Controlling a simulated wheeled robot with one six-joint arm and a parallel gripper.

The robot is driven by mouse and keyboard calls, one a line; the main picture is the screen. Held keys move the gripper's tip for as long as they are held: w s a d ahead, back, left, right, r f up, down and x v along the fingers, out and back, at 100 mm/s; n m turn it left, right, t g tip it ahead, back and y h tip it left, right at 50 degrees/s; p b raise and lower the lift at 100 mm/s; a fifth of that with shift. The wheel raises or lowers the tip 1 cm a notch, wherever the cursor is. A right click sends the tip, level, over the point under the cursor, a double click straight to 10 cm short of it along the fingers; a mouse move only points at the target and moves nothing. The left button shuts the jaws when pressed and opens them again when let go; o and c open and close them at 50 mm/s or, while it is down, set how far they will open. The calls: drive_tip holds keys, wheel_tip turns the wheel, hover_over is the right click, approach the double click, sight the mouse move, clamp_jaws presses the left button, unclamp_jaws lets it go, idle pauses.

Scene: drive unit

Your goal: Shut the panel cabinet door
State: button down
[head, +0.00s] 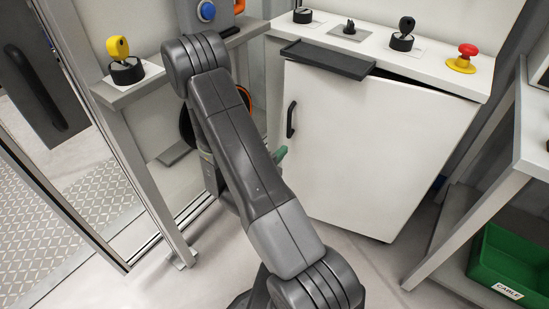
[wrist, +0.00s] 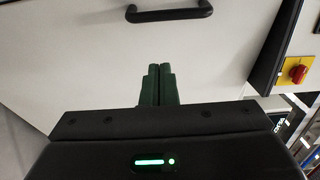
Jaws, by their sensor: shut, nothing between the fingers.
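The panel cabinet door (head: 375,145) is a white panel below the counter in the head view. A dark wedge-shaped gap shows along its top edge under the counter, so it looks ajar; how far is hard to tell. Its black handle (head: 291,119) is upright near the left edge. In the wrist view a white panel (wrist: 90,60), seemingly this door, fills the background, with a black handle (wrist: 170,13) beyond the fingertips. My gripper (wrist: 158,68) is shut and empty, its green fingers pointing at the panel. Contact cannot be told. In the head view my arm mostly hides the gripper (head: 280,154).
The counter (head: 430,70) carries dark knobs and a red emergency button (head: 466,52); a dark shelf (head: 327,59) juts out above the door. A stand with a yellow knob (head: 118,48) is left. A rack with a green bin (head: 505,265) is right. Floor before the door is clear.

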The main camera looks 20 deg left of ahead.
drive_tip(key=w, duration=0.8)
drive_tip(key=shift+a, duration=0.2)
drive_tip(key=shift+w, duration=0.2)
